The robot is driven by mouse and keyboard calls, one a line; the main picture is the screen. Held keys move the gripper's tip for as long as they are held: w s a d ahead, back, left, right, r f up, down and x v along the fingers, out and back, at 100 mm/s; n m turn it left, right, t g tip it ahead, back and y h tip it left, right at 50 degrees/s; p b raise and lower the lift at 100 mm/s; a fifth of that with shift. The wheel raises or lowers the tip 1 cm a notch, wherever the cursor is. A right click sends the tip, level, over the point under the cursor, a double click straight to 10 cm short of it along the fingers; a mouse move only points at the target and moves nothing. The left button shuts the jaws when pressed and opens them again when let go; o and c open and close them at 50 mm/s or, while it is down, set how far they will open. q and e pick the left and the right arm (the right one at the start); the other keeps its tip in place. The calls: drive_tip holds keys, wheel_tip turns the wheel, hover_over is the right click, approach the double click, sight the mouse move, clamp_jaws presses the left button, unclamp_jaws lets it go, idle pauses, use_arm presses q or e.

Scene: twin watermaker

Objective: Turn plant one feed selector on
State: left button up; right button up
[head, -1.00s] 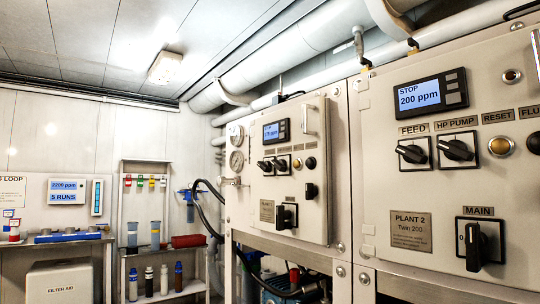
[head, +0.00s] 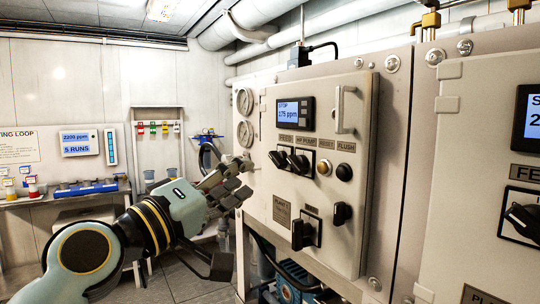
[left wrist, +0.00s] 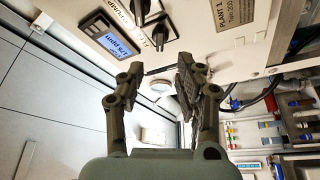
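The plant one panel (head: 340,200) has a display (head: 294,113) reading STOP and 175 ppm. Below it is the black feed selector (head: 278,159), left of the similar HP pump selector (head: 299,163). My left gripper (head: 243,178) is open and empty, left of the feed selector and apart from it. In the left wrist view, my open left fingers (left wrist: 160,76) point toward the panel, with the feed selector (left wrist: 160,33) beyond them and the display (left wrist: 103,36) to the left. My right gripper is not in view.
The black main switch (head: 303,233) and a grab handle (head: 344,110) stick out from the plant one panel. Two gauges (head: 244,117) sit at its left. The plant 2 panel (head: 470,200) is at the right. A shelf (head: 60,196) stands at the back left.

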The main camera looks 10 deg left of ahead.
sight(273, 160)
use_arm(q)
drive_tip(key=p+x, duration=0.1)
drive_tip(key=x, duration=0.6)
drive_tip(key=shift+w+d, duration=0.15)
drive_tip(key=shift+w, duration=0.2)
drive_tip(key=shift+w+d, duration=0.15)
drive_tip(key=shift+w, duration=0.2)
drive_tip(key=shift+c, duration=0.3)
clamp_jaws()
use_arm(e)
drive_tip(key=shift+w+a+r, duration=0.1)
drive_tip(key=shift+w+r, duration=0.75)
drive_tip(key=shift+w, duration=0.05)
